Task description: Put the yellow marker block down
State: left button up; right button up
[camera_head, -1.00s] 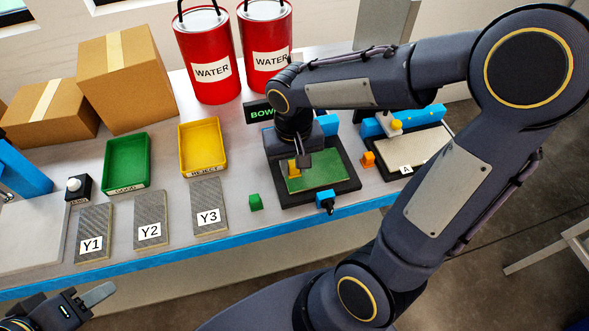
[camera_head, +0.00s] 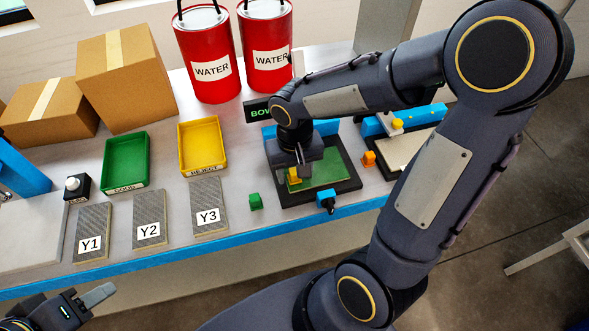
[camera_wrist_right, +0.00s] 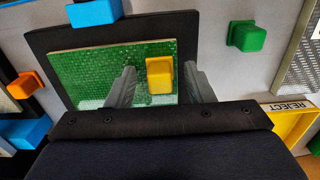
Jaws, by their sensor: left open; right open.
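The yellow marker block (camera_head: 294,177) is at the left part of a green textured plate (camera_head: 328,173), which sits in a black frame (camera_head: 345,186). My right gripper (camera_head: 301,171) is over the plate at the block and partly hides it in the head view. In the right wrist view, the yellow block (camera_wrist_right: 159,75) stands between the two spread fingers, with a gap on each side, so the gripper is open around it. Whether the block rests flat on the plate is hard to tell. My left gripper (camera_head: 92,299) is open and empty at the lower left, off the table.
A green block (camera_head: 256,202) and an orange block (camera_head: 368,159) stand beside the frame. A blue clamp (camera_head: 326,202) is at its front edge. The yellow REJECT tray (camera_head: 181,152), green GOOD tray (camera_head: 107,171) and plates Y1, Y2 and Y3 (camera_head: 209,192) lie to the left.

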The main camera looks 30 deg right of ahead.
aim_at(295, 171)
notch_tip(295, 171, up, 12)
jog(key=p, duration=0.1)
jog(key=s+a+n+t+y, duration=0.1)
jog(key=s+t+y, duration=0.2)
jog(key=s, duration=0.8)
jog(key=t, duration=0.2)
jog(key=shift+s+f+t+y, duration=0.3)
jog(key=shift+s+y, duration=0.1)
dwell(0.7)
